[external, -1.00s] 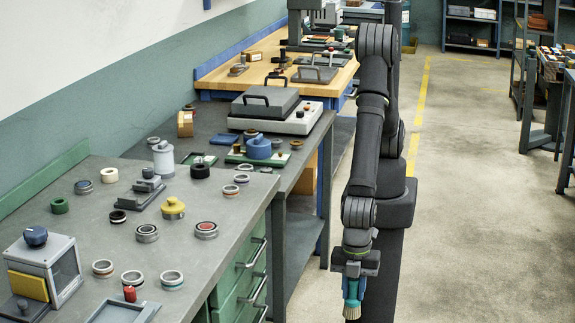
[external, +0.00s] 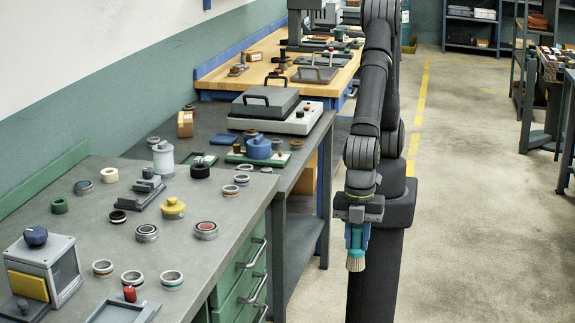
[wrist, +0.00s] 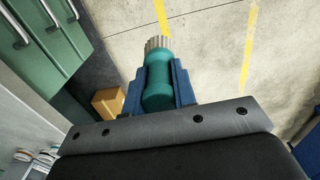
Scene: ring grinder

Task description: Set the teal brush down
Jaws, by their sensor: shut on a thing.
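The teal brush (external: 356,247) hangs bristles-down from my gripper (external: 358,236), out over the floor to the right of the grey workbench (external: 225,205). Its pale bristles point at the floor and touch nothing. In the wrist view the teal brush (wrist: 158,85) sits between the two blue fingers of my gripper (wrist: 160,90), which are shut on it. The upper end of its handle is hidden by the gripper.
The near workbench carries several rings, a yellow-knobbed piece (external: 173,208), a grey box with a blue knob (external: 45,265) and a tray (external: 122,312). Green drawers with handles (external: 245,275) face my arm. A cardboard box (wrist: 108,102) shows below in the wrist view.

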